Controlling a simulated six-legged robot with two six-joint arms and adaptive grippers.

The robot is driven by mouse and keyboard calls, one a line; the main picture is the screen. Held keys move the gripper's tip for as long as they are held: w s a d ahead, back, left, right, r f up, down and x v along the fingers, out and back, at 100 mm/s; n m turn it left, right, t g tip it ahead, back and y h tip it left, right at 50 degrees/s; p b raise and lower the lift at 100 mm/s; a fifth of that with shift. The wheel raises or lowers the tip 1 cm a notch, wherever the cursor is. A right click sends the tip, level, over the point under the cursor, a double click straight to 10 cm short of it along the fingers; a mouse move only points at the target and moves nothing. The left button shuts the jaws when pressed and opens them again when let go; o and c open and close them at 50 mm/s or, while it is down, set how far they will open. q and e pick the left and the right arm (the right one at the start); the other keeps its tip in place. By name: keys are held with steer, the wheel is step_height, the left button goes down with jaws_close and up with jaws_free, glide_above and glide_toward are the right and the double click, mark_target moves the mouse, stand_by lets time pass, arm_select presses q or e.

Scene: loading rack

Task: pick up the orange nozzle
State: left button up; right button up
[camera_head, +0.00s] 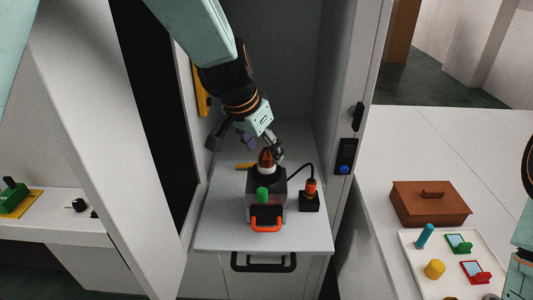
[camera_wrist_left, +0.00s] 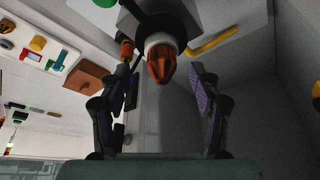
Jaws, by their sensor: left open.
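The orange nozzle (camera_head: 266,157) sits upright on top of a dark box-shaped device (camera_head: 279,186) on the pull-out shelf. In the left wrist view, the ribbed nozzle (camera_wrist_left: 160,65) points toward the camera from a white collar. My left gripper (camera_head: 262,146) is open just above the nozzle in the head view, coming down at a tilt. In the wrist view its two fingers stand apart on either side of the nozzle, with gaps showing; I cannot tell if the tips are level with it. Parts of my right arm show at the right edge, but its gripper does not.
The device has a green knob (camera_head: 262,194) and an orange-red handle (camera_head: 265,224). An orange plug (camera_head: 311,188) with a black cable stands close on its right. Cabinet walls flank the shelf (camera_head: 222,226). A brown box (camera_head: 430,203) and white tray (camera_head: 410,258) are farther right.

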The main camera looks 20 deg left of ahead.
arm_select(q)
steer(key=shift+w+d+f, duration=0.1)
steer(key=shift+w+f, duration=0.35)
steer(key=shift+f, duration=0.15)
steer(key=shift+w+d+f, duration=0.1)
steer(key=shift+w+f, duration=0.3)
steer(key=shift+f, duration=0.2)
steer(key=shift+s+a+r, duration=0.15)
steer(key=shift+s+a, duration=0.05)
steer(key=shift+s, duration=0.05)
steer(key=shift+s+r, duration=0.1)
steer(key=shift+s, duration=0.15)
steer(key=shift+c, duration=1.3)
steer(key=shift+w+d+f, duration=0.15)
steer(key=shift+w+f, duration=0.05)
steer(key=shift+w, duration=0.25)
steer(key=c, duration=0.6)
steer(key=shift+s+r, duration=0.15)
steer(key=shift+s, duration=0.15)
steer(key=c, duration=0.4)
